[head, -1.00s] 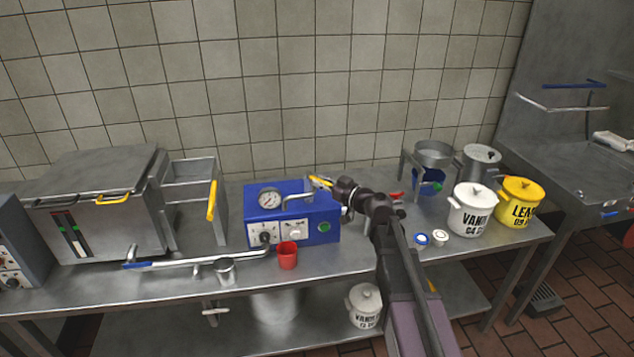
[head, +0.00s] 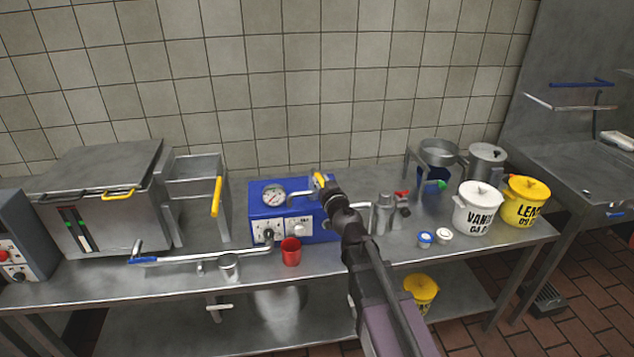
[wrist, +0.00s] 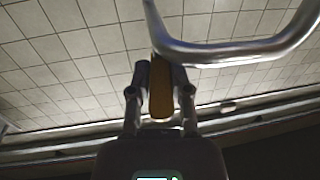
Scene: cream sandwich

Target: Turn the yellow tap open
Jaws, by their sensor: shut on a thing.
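The yellow tap handle (head: 318,179) stands at the top right of the blue machine (head: 257,212), beside its curved metal pipe (head: 296,196). My gripper (head: 325,184) is at the handle, which it partly hides. In the wrist view, the orange-yellow handle (wrist: 161,98) lies between my two fingers (wrist: 161,78), and my gripper is shut on it. The silver pipe (wrist: 235,50) curves across just beyond the fingertips. The tap's pivot is hidden.
A red cup (head: 291,252) stands in front of the blue machine. A metal canister (head: 384,214) stands to the right of my arm. White (head: 478,213) and yellow (head: 525,206) pots stand farther right. A tiled wall (head: 300,100) is behind.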

